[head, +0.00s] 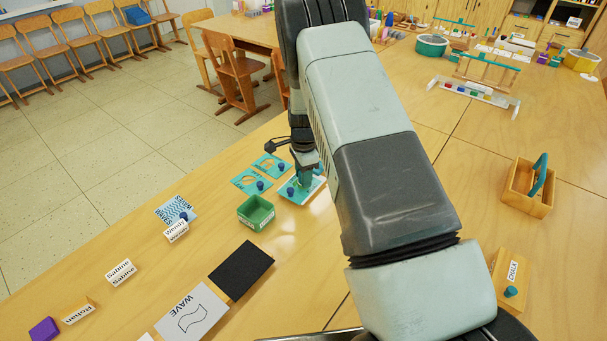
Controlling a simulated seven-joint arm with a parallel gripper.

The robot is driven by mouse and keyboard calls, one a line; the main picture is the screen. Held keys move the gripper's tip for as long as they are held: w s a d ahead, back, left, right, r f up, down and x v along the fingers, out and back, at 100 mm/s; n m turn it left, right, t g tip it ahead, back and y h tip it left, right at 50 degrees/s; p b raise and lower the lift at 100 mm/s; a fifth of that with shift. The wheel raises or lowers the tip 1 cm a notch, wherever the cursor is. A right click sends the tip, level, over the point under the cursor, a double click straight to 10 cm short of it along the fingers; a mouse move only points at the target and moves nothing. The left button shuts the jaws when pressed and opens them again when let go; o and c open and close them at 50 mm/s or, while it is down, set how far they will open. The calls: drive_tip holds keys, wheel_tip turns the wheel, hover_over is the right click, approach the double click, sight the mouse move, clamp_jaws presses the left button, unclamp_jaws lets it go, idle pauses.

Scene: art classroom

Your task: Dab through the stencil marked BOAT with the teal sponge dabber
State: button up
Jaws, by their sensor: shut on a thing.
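My gripper (307,177) is at mid-table, mostly hidden by my own arm. It is shut on a small teal thing (305,180), which looks like the teal sponge dabber; its lower end is hard to make out. It is over or on a pale and teal stencil plate (313,194) with a blue knob; I cannot tell whether they touch. Two teal stencil plates with cut-outs and blue knobs lie to its left, one nearer (241,179) and one farther (270,159). No BOAT lettering is readable, so I cannot tell which stencil bears it.
An open green box (256,213) stands just in front of the stencils. A black pad (241,270), a WAVE card (187,316), a patterned blue sheet (172,208) and name cards (121,272) lie nearer. A wooden caddy (527,188) and CHALK box (510,279) stand right.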

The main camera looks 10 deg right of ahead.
drive_tip(key=shift+f, duration=0.65)
idle(1.2)
drive_tip(key=shift+r, duration=3.6)
drive_tip(key=shift+f, duration=0.1)
drive_tip(key=shift+w+d+f, duration=0.25)
drive_tip(key=shift+w+f, duration=0.05)
drive_tip(key=shift+f, duration=0.65)
drive_tip(key=shift+w+d+f, duration=0.3)
drive_tip(key=shift+f, duration=0.65)
drive_tip(key=shift+w+d+f, duration=0.25)
drive_tip(key=shift+w+f, duration=0.05)
drive_tip(key=shift+f, duration=0.65)
drive_tip(key=shift+f, duration=0.6)
wheel_tip(320, 180, up, 7)
